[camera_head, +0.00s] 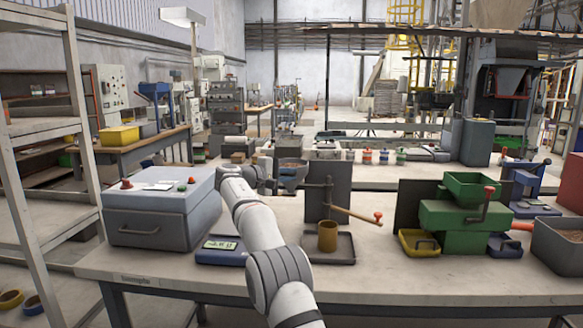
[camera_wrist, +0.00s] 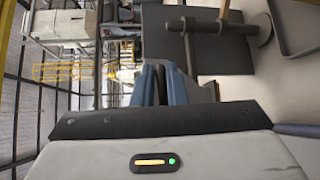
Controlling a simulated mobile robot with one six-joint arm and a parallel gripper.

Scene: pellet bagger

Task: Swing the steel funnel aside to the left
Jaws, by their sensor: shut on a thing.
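The steel funnel (camera_head: 292,172), grey-blue with brown pellets in its mouth, is at the left side of the dark stand (camera_head: 342,182) near the middle of the table. My gripper (camera_head: 271,181) reaches it from the left and is shut on it; my own wrist hides the exact grip in the head view. In the wrist view my gripper's blue-grey fingers (camera_wrist: 162,82) point up the picture, and I cannot make out the funnel's outline between them. The stand's dark panel (camera_wrist: 228,50) shows to their right.
A lever with a red knob (camera_head: 378,217) and a brass cup (camera_head: 327,236) on a dark tray (camera_head: 344,258) are right of my arm. A grey box (camera_head: 160,210) and blue scale (camera_head: 221,251) are on the left. A green machine (camera_head: 465,229) stands on the right.

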